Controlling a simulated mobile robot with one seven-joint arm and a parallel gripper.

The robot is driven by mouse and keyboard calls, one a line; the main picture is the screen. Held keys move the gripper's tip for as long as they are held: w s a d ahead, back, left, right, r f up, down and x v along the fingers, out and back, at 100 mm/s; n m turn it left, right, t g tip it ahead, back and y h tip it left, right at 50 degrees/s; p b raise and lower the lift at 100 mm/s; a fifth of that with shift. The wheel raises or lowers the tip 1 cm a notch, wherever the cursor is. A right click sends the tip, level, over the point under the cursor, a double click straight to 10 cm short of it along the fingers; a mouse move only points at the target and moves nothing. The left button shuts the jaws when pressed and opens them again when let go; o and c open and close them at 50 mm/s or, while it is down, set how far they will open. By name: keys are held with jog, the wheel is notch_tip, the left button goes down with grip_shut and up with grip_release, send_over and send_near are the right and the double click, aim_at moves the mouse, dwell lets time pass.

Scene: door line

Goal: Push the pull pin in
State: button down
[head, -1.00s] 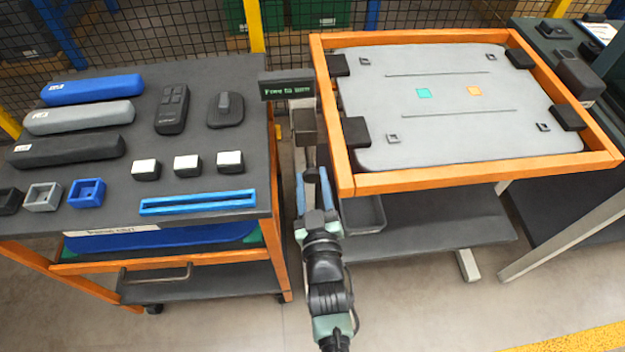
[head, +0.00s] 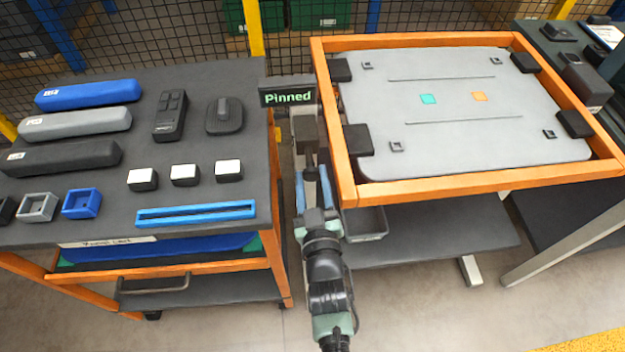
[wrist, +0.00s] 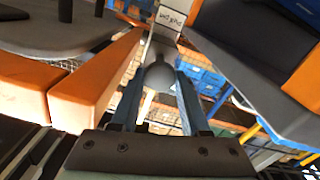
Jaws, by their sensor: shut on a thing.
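The pull pin's round grey knob (wrist: 160,78) sits between the two blue fingers of my gripper (head: 312,180) in the wrist view. My gripper is shut on it. Behind the knob a pale block with a small printed label (wrist: 169,20) shows in the wrist view. In the head view the dark pin housing (head: 307,133) stands on a post in the gap between the two tables, just beyond my fingers. The sign (head: 288,96) above it reads "Pinned" in green. The pin's shaft is hidden.
The left cart (head: 215,135) holds bars, blocks, small trays and a blue rail near its right edge. On the right is an orange-framed table (head: 480,181) with a grey plate. Both edges lie close beside my arm. A grey bin (head: 366,223) sits below right.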

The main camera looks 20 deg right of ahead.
jog(key=shift+w+d, duration=0.15)
jog(key=shift+w, duration=0.25)
jog(key=shift+r, duration=0.1)
jog(key=c, duration=0.7)
grip_release()
jog(key=shift+o, duration=0.2)
jog(key=shift+s, duration=0.1)
jog(key=shift+s, duration=0.5)
jog(key=b+v, duration=0.1)
jog(key=v, duration=1.1)
